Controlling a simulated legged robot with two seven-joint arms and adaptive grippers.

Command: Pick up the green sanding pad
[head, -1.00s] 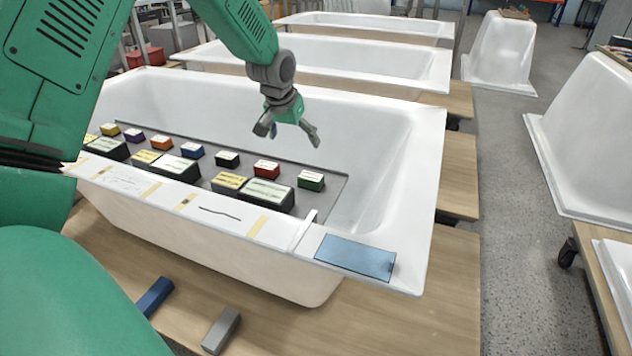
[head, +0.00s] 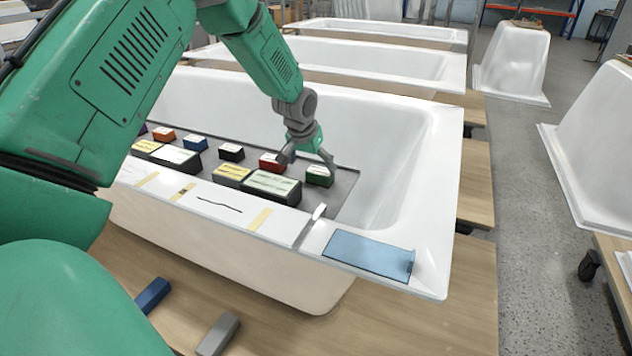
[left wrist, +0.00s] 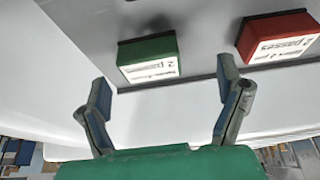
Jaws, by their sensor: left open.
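The green sanding pad (head: 319,176) is a small block with a white label on top. It rests at the right end of the row on a grey board (head: 345,190) across the tub. My left gripper (head: 308,160) is open just above the board, close to the green pad and the red pad (head: 271,162). In the left wrist view the green pad (left wrist: 148,58) lies ahead of the spread, empty fingers of the left gripper (left wrist: 165,95). The red pad (left wrist: 278,37) is to its right there. My right gripper is not in view.
Other labelled blocks stand left of the red pad, including a black one (head: 231,152) and a large pale-labelled one (head: 271,187). A blue sheet (head: 368,254) lies on the tub rim (head: 432,275). Blue (head: 152,295) and grey (head: 218,334) blocks lie on the wooden table.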

